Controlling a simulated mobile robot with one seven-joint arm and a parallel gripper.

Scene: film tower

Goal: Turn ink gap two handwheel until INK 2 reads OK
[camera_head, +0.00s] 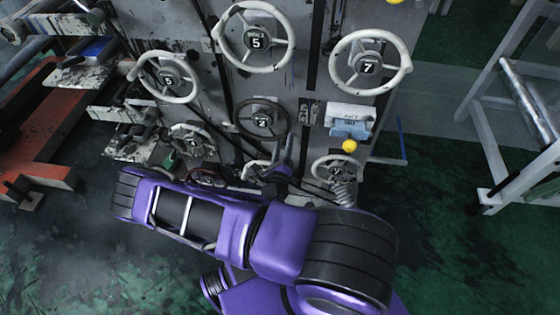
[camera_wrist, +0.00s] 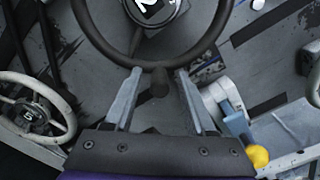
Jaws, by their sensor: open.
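A dark handwheel (camera_head: 262,121) stands on the machine's front, between the white wheels and a small box. In the wrist view, a dark handwheel (camera_wrist: 205,44) fills the top, with a "2" on its hub, and a short knob hangs at its lower rim. My gripper (camera_wrist: 159,80) is open, with one finger on each side of this knob, and its tips are close to the rim. I cannot tell whether the fingers touch it. In the head view my arm largely hides the gripper. I see no readable INK 2 readout.
White handwheels marked 5 (camera_head: 257,43) and 7 (camera_head: 368,67) stand above, with another (camera_head: 168,78) at left. A white and blue box (camera_head: 349,120) with a yellow knob (camera_head: 349,146) sits right of the dark wheel.

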